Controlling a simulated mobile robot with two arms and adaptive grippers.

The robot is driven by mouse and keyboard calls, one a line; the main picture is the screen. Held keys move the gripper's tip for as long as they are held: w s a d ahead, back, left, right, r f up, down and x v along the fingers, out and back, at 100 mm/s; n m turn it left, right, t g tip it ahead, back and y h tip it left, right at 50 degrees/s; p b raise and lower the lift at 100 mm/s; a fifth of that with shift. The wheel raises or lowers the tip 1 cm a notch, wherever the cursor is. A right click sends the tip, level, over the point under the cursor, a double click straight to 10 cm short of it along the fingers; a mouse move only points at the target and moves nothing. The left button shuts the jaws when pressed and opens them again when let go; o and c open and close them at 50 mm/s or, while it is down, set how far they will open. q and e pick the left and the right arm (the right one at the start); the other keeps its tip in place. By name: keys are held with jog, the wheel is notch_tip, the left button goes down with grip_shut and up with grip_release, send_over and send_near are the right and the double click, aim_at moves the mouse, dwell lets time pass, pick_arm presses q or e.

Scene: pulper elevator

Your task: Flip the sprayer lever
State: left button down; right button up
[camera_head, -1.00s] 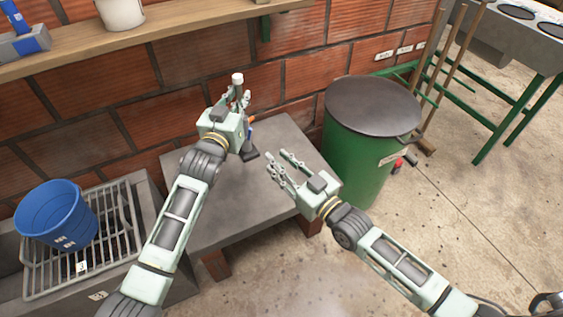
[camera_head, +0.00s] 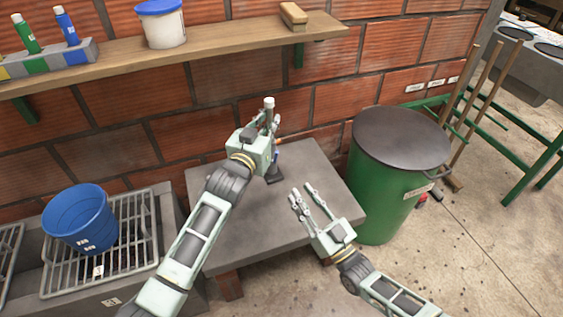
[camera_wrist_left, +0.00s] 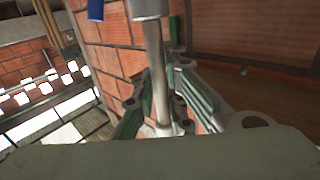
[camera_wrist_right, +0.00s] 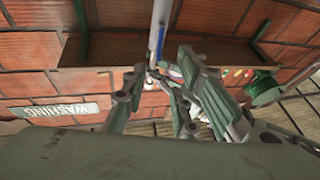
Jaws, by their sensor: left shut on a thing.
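A pale metal tube with a light cap (camera_head: 269,103) stands upright near the brick wall; I take it for part of the sprayer. Its dark foot (camera_head: 275,178) shows on the grey counter. My left gripper (camera_head: 268,122) is shut on this tube; in the left wrist view the tube (camera_wrist_left: 155,70) runs between the fingers. I cannot make out the lever clearly. My right gripper (camera_head: 302,192) is open and empty over the counter, below and right of the left one. In the right wrist view a pale upright tube with a blue strip (camera_wrist_right: 159,35) shows beyond its open fingers.
A wooden shelf (camera_head: 215,47) with a white bucket (camera_head: 162,26) runs above. A green barrel (camera_head: 385,190) with a dark lid stands right of the counter (camera_head: 235,235). A blue bucket (camera_head: 82,222) sits on a metal rack at left. The counter's front is mostly clear.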

aim_at(276, 157)
jog(key=shift+d, duration=0.1)
jog(key=x, duration=1.1)
jog(key=shift+w+r, duration=0.2)
jog(key=shift+r, duration=0.15)
grip_shut()
